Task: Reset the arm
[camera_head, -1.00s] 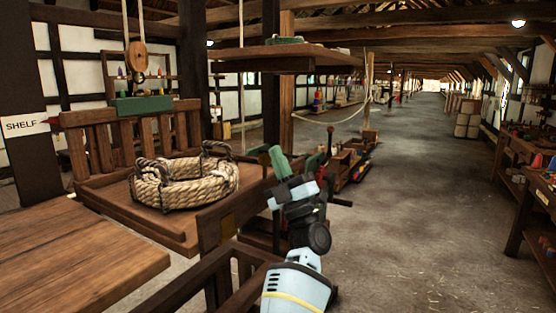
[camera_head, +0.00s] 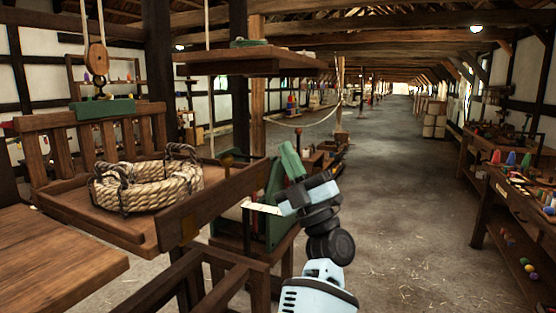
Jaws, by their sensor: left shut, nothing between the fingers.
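My left gripper (camera_head: 290,159) is at the middle of the head view, on my light-blue and black arm. Its green fingers point up and slightly left, together and empty. It is to the right of the hanging wooden tray and touches nothing that I can see. A coiled rope basket (camera_head: 147,187) with dark handles sits on that wooden tray (camera_head: 110,230), left of the gripper. My right gripper is not in view.
A wooden table (camera_head: 60,265) fills the lower left. A hanging shelf (camera_head: 250,60) is above and behind the gripper. A workbench (camera_head: 500,185) with coloured items stands at right. The floor aisle (camera_head: 400,200) between is clear.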

